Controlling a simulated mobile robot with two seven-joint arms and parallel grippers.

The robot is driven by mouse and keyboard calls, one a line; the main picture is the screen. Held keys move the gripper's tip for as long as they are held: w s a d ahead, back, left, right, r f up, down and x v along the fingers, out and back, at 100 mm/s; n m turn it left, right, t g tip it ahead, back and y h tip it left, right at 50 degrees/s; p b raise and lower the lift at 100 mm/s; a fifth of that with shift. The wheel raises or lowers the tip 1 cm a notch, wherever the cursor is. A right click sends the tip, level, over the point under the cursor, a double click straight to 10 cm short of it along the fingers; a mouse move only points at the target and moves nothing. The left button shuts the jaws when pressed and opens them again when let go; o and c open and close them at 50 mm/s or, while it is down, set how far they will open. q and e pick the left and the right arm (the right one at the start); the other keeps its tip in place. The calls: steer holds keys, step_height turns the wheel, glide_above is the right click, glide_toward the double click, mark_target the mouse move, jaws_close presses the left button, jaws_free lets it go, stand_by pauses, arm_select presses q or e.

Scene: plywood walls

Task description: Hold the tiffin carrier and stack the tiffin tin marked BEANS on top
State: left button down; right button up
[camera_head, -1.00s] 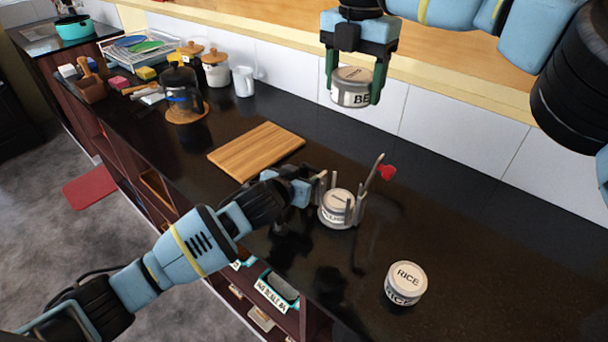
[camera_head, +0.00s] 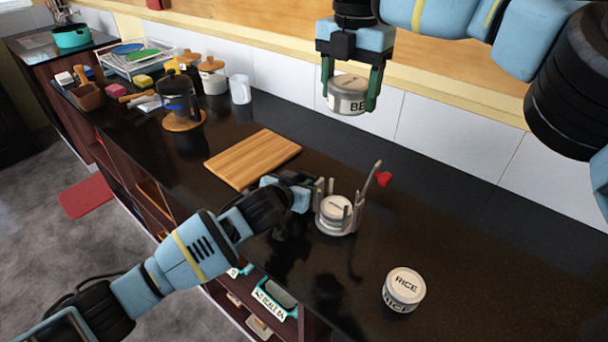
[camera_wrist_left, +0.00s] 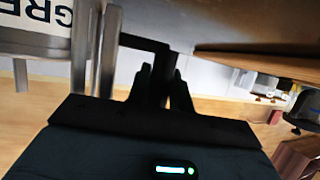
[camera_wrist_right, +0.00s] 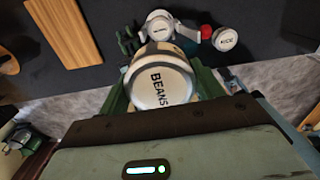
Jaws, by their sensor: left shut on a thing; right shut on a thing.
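The tiffin carrier (camera_head: 335,231) stands on the dark counter, its upright posts around a pale tin (camera_head: 334,207). In the left wrist view, part of that tin's label (camera_wrist_left: 35,12) shows upside down, reading "GRE". My left gripper (camera_head: 311,195) is shut on the carrier's left side; its fingers (camera_wrist_left: 163,85) also show in the left wrist view. My right gripper (camera_head: 348,88) is shut on the BEANS tin (camera_head: 347,98), held upright well above the counter, higher than the carrier and apart from it. The tin's marked lid (camera_wrist_right: 160,86) faces the right wrist camera.
A RICE tin (camera_head: 404,290) stands on the counter right of the carrier. A wooden board (camera_head: 253,158) lies behind left. A coffee press (camera_head: 180,101) and white mug (camera_head: 240,89) stand further left.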

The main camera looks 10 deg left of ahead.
steer(key=shift+w+f+n, duration=0.1)
steer(key=shift+f+n, duration=0.5)
step_height(320, 180, down, 8)
steer(key=n, duration=1.7)
glide_above(337, 205)
step_height(337, 205, down, 8)
steer(key=shift+r, duration=0.15)
steer(key=shift+f, duration=3.7)
steer(key=o, duration=1.2)
